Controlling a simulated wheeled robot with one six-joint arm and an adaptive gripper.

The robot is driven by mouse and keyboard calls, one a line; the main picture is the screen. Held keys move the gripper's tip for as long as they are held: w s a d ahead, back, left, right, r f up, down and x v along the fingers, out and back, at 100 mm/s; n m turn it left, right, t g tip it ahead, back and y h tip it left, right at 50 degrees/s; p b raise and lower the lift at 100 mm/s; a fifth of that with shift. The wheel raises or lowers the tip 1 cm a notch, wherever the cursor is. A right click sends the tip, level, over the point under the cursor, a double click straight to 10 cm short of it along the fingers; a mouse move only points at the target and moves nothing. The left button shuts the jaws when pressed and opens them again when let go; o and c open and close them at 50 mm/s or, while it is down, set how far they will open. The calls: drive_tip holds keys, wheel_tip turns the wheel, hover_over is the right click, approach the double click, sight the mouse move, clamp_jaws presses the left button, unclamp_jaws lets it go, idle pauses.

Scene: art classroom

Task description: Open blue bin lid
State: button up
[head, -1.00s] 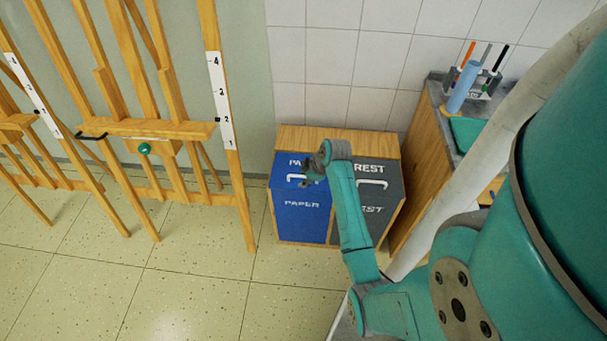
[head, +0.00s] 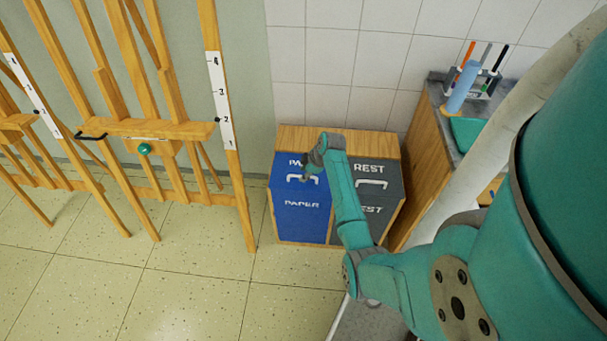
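The blue bin (head: 300,222), marked PAPER, is the left half of a wooden two-bin cabinet against the tiled wall. Its sloped blue lid (head: 285,168) is shut and has a pale handle (head: 294,179) near its lower edge. My gripper (head: 307,177) is over the lid, at the right part of the handle. My wrist covers part of the lid lettering. The fingers are small and dark, and I cannot tell whether they are open, shut or touching the handle.
The grey REST bin (head: 379,212) adjoins on the right, partly behind my arm. A wooden easel (head: 240,190) stands close on the left. A counter (head: 437,120) with a pen holder (head: 487,82) is on the right. The tiled floor (head: 190,285) in front is clear.

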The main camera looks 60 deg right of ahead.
drive_tip(key=shift+w+f, duration=0.3)
drive_tip(key=shift+f, duration=0.3)
clamp_jaws()
